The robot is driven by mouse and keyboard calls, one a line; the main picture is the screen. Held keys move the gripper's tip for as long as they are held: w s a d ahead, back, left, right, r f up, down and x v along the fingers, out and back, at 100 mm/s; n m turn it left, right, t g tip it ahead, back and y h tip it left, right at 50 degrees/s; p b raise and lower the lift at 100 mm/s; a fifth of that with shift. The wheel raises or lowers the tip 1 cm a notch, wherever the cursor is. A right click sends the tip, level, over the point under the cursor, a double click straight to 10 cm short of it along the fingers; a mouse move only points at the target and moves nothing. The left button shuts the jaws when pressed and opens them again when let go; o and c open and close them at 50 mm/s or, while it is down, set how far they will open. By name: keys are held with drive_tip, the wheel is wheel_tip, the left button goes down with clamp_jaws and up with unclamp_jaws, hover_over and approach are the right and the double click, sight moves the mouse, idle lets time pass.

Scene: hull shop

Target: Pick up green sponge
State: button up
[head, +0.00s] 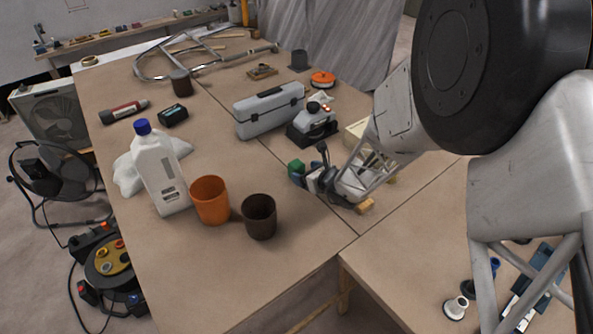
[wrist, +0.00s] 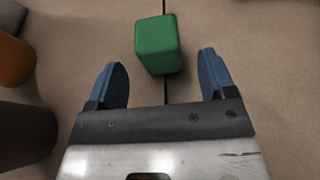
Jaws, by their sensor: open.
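The green sponge (wrist: 158,44) is a small rounded block on the tan table, at the top middle of the wrist view. It lies just ahead of my gripper's fingertips, roughly centred between them. In the head view the sponge (head: 296,168) shows only in part, at the left of my gripper (head: 311,180). In the wrist view my gripper (wrist: 164,78) has its two blue fingers spread apart with nothing between them.
An orange cup (head: 210,200) and a dark brown cup (head: 259,217) stand left of my gripper. A white bottle (head: 160,172) stands behind them. A grey toolbox (head: 270,111) and a dark device (head: 312,127) are farther back. A seam crosses the table under the sponge.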

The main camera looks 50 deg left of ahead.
sight(296, 163)
drive_tip(key=shift+a+f, duration=0.1)
drive_tip(key=shift+a, duration=0.05)
drive_tip(key=shift+x, duration=2.45)
drive_tip(key=shift+c, duration=0.4)
drive_tip(key=c, duration=0.9)
drive_tip(key=shift+r, duration=0.9)
wheel_tip(296, 163, up, 2)
drive_tip(key=shift+r, duration=0.1)
drive_tip(key=s+d, duration=0.2)
drive_tip(key=d, duration=0.2)
drive_tip(key=s+d, duration=0.3)
drive_tip(key=d, duration=0.2)
drive_tip(key=s+d+r, duration=0.1)
drive_tip(key=s+d, duration=0.1)
drive_tip(key=d, duration=0.3)
drive_tip(key=shift+s+d, duration=0.1)
drive_tip(key=shift+s, duration=0.1)
